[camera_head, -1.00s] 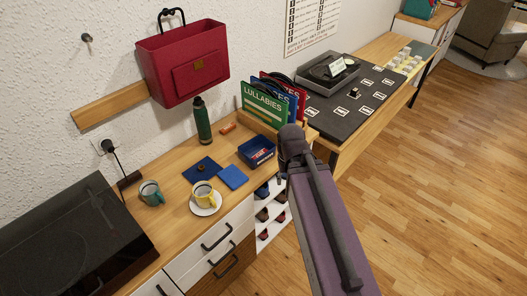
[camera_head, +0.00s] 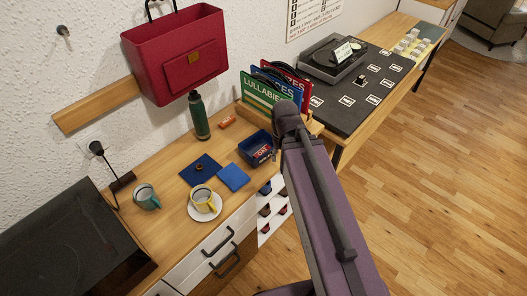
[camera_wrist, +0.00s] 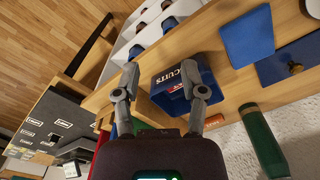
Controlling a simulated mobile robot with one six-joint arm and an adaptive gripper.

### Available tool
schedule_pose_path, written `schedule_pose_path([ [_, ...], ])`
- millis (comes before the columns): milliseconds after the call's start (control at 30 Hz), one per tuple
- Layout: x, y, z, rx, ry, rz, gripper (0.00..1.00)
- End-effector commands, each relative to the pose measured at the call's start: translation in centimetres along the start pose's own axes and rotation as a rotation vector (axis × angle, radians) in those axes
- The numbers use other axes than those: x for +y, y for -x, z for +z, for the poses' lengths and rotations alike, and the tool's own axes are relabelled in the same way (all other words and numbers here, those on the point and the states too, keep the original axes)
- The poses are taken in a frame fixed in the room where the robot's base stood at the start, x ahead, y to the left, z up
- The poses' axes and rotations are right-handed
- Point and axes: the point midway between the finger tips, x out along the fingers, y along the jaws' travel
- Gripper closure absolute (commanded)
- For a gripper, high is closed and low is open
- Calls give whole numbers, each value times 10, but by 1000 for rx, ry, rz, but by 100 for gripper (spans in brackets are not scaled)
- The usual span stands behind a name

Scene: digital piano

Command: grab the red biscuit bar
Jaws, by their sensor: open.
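A blue open box (camera_head: 248,150) with white lettering stands near the counter's front edge. In the wrist view, the box (camera_wrist: 207,76) lies ahead of my gripper, its lettering ending in "CUITS". A small red patch (camera_wrist: 175,87) shows at the box below the lettering; I cannot tell whether it is the red biscuit bar or part of a label. My gripper (camera_wrist: 159,70) is open, its two fingers spread with nothing held between them. In the head view my arm hides the gripper.
A green bottle (camera_head: 199,116), an orange-red block (camera_head: 227,122), a blue pad (camera_head: 233,177), a yellow cup (camera_head: 203,197) and a teal mug (camera_head: 146,196) share the counter. A white rack (camera_head: 272,211) is below.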

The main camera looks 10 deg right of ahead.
Motion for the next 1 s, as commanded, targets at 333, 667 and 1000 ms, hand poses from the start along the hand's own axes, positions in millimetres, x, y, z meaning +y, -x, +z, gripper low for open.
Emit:
schedule_pose_path([
  [333, 0, 1, -11, 0, -52, 0, 46],
  [667, -2, 4, -74, 0, -385, -1, 46],
  [1000, -2, 8, -143, 0, -814, -1, 46],
])
